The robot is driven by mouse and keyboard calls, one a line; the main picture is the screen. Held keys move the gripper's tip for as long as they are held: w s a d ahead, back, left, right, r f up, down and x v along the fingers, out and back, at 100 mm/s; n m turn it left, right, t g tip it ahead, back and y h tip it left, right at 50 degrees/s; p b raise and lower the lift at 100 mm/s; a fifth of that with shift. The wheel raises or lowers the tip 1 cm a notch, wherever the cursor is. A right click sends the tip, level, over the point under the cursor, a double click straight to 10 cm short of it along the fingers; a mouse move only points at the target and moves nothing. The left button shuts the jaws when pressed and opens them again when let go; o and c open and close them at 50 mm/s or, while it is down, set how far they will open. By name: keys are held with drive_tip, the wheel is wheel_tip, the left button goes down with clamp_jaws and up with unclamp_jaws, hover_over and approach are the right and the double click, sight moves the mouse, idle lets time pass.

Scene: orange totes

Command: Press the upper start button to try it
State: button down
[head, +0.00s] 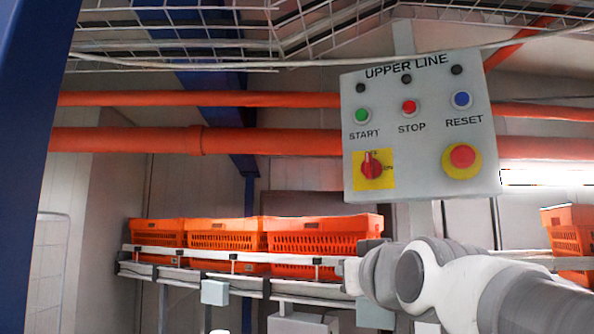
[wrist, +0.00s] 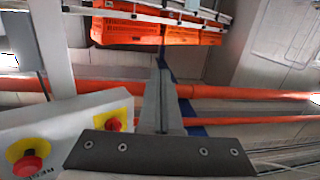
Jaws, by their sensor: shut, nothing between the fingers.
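The control box (head: 425,170) labelled UPPER LINE hangs high at the right in the head view. Its green START button (head: 362,116) is at the upper left of the box face, beside the red STOP button (head: 409,107) and the blue RESET button (head: 461,100). My gripper (wrist: 163,75) is shut and empty in the wrist view, its fingers together and apart from the box (wrist: 60,120) at the lower left. The START button is not visible in the wrist view. In the head view my arm is below the box; the fingers cannot be made out there.
The box also carries a red rotary switch (head: 372,165) on yellow and a red mushroom button (head: 462,157). Orange totes (head: 225,236) stand on a conveyor (head: 190,258) below. Orange pipes (head: 250,140) run behind the box. A wire tray (head: 200,40) hangs above.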

wheel_tip(320, 180, up, 29)
drive_tip(key=w+m+t+h+p, duration=0.1)
drive_tip(key=t+p, duration=0.3)
drive_tip(key=t, duration=0.4)
drive_tip(key=shift+d+h, duration=0.3)
drive_tip(key=shift+d, duration=0.1)
drive_tip(key=shift+w+r, duration=0.1)
drive_tip(key=shift+w, duration=0.1)
drive_tip(key=p, duration=0.4)
approach(359, 113)
drive_tip(key=shift+w+a+r, duration=0.25)
drive_tip(key=shift+w+r, duration=0.45)
drive_tip(key=shift+w+a+r, duration=0.25)
drive_tip(key=shift+w+r, duration=0.4)
drive_tip(key=shift+w+a+r, duration=0.2)
drive_tip(key=shift+w+r, duration=0.5)
drive_tip(key=shift+w+d+p, duration=0.2)
drive_tip(key=shift+w+p, duration=0.15)
drive_tip(key=shift+w, duration=0.05)
